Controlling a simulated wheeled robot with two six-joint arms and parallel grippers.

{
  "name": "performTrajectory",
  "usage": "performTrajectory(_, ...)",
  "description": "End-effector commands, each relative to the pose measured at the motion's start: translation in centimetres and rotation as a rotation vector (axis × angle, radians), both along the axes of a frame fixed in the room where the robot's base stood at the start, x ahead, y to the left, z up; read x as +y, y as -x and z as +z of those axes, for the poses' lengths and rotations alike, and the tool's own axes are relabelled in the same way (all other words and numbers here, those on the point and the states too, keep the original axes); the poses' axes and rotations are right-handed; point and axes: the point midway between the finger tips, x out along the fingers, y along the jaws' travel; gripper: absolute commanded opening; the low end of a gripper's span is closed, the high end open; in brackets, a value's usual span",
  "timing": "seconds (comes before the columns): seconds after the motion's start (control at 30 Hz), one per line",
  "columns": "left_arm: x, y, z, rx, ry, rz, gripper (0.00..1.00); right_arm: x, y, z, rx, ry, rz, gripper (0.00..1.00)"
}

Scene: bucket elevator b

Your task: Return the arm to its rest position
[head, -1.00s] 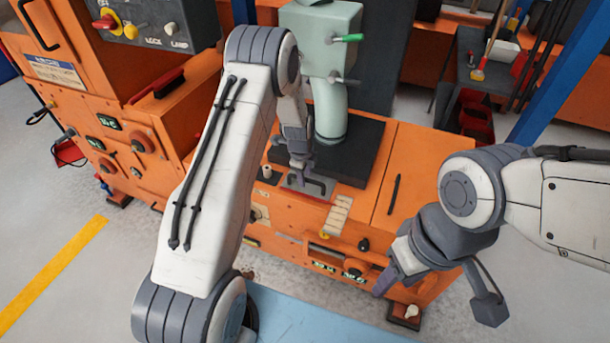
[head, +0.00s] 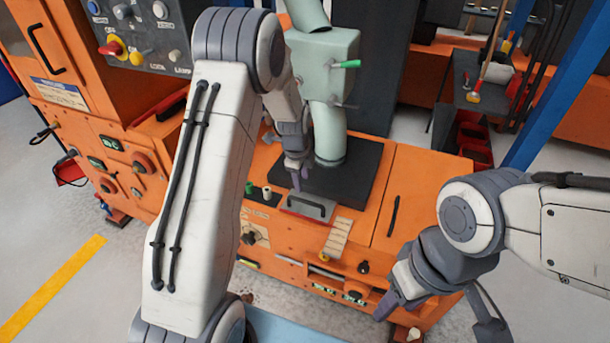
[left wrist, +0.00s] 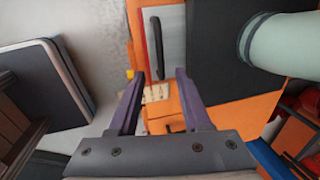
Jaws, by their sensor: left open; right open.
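My left gripper (head: 299,180) hangs over the orange machine top, beside the green-grey pipe and near a grey plate with a black handle (head: 306,207). In the left wrist view its two purple-grey fingers (left wrist: 154,88) are apart with nothing held between them. The black handle (left wrist: 156,45) shows beyond the fingertips there, apart from them. My right gripper (head: 392,300) is at the lower right, in front of the machine's front edge. It looks empty, and part of it is hidden by its own wrist.
The green-grey pipe housing (head: 325,65) with a green lever stands close to my left gripper. A control panel (head: 140,30) is at the upper left. A blue post (head: 560,85) stands at the right. Open floor (head: 60,220) lies at the left.

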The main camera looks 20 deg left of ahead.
Motion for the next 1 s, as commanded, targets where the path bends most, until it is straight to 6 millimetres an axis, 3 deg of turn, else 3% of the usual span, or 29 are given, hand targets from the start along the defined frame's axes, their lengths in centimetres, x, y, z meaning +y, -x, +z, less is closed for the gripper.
performTrajectory(0.23, -0.7, 0.2, 0.5, 0.001, 0.005, 0.011, 0.48, 0.0, 0.0, 0.0, 0.0, 0.0, 0.0, 0.5)
performTrajectory(0.37, -4.5, 2.0, 3.3, 0.01, 0.039, 0.086, 0.48, 0.0, 0.0, 0.0, 0.0, 0.0, 0.0, 0.5)
performTrajectory(0.47, -9.2, 5.5, 6.8, 0.034, 0.084, 0.201, 0.48, 0.0, 0.0, 0.0, 0.0, 0.0, 0.0, 0.5)
performTrajectory(0.5, -11.2, 7.5, 8.2, 0.05, 0.102, 0.258, 0.48, 0.0, 0.0, 0.0, 0.0, 0.0, 0.0, 0.5)
performTrajectory(0.63, -15.9, 14.8, 11.9, 0.104, 0.148, 0.451, 0.48, 0.0, 0.0, 0.0, 0.0, 0.0, 0.0, 0.5)
performTrajectory(0.8, -18.4, 23.3, 14.4, 0.164, 0.173, 0.664, 0.48, 0.0, 0.0, 0.0, 0.0, 0.0, 0.0, 0.5)
performTrajectory(1.0, -18.5, 30.6, 15.5, 0.208, 0.178, 0.852, 0.48, 0.0, 0.0, 0.0, 0.0, 0.0, 0.0, 0.5)
